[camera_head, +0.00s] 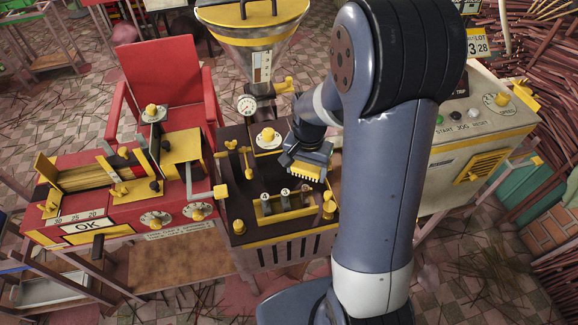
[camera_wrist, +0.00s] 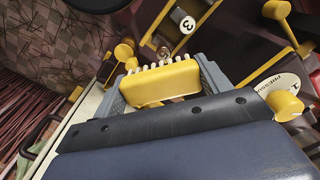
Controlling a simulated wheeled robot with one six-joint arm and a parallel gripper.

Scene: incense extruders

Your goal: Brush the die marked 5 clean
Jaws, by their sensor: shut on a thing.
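My gripper (camera_head: 310,158) is shut on a yellow brush (camera_head: 303,171) with pale bristles. In the wrist view the brush (camera_wrist: 160,85) sits between the two grey fingers, bristles pointing away from the camera. A yellow-edged rack (camera_head: 286,211) holds a row of dark dies with round pale number faces. The brush is above the right end of this row. In the wrist view one die (camera_wrist: 183,21) reads 3. A brownish round face (camera_wrist: 163,52) shows just beyond the bristles; its number is unreadable. I cannot tell whether the bristles touch it. No 5 is legible.
A pressure gauge (camera_head: 246,104) and hopper (camera_head: 252,40) stand behind the rack. A yellow lever (camera_head: 240,150) rises at its left and a yellow knob (camera_head: 329,207) at its right. A red machine (camera_head: 130,195) is left; a beige control cabinet (camera_head: 470,135) is right.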

